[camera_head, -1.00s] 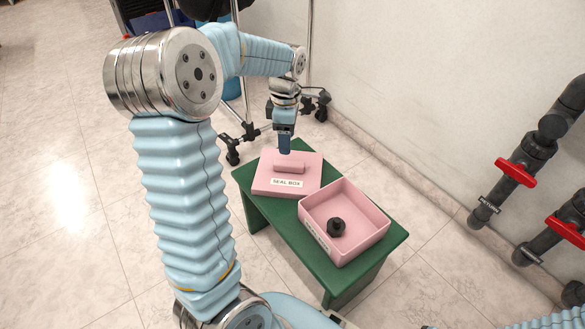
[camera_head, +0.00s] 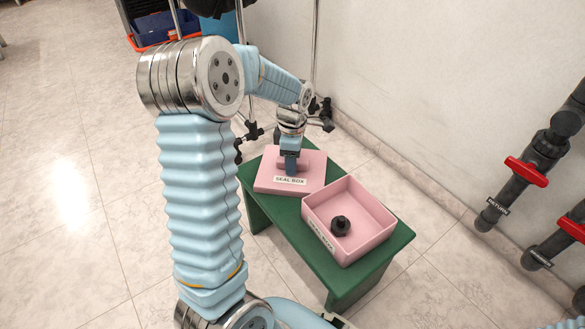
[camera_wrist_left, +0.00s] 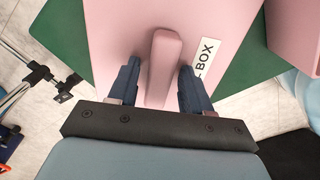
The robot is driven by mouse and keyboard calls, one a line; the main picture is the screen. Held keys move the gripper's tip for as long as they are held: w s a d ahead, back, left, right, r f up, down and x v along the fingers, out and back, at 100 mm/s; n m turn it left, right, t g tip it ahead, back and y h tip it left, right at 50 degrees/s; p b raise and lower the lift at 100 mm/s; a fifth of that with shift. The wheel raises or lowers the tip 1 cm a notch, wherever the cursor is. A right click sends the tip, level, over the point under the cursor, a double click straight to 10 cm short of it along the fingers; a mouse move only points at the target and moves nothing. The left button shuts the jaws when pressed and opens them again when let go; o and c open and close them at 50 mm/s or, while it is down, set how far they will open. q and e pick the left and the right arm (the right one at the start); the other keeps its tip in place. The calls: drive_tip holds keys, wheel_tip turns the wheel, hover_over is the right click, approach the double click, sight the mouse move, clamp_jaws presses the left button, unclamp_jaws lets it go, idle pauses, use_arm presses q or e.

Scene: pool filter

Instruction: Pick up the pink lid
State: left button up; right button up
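The pink lid (camera_head: 308,180) lies on the green table, labelled "SEAL BOX", with a raised bar handle. In the left wrist view the lid (camera_wrist_left: 115,30) fills the upper middle, and its handle (camera_wrist_left: 161,65) stands between my fingers. My left gripper (camera_head: 291,168) is at the handle, pointing down. In the wrist view the left gripper (camera_wrist_left: 160,82) is open, with a finger on each side of the handle and a visible gap to both. The open pink box (camera_head: 372,222) stands beside the lid and holds a black knob-like part (camera_head: 340,225). My right gripper is not in view.
The green table (camera_head: 345,284) has bare strips along its front and right edges. A wheeled stand (camera_head: 316,60) is behind it. A wall (camera_head: 440,80) and dark pipes with red handles (camera_head: 526,171) are at the right.

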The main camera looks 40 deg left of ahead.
use_arm(q)
clamp_jaws()
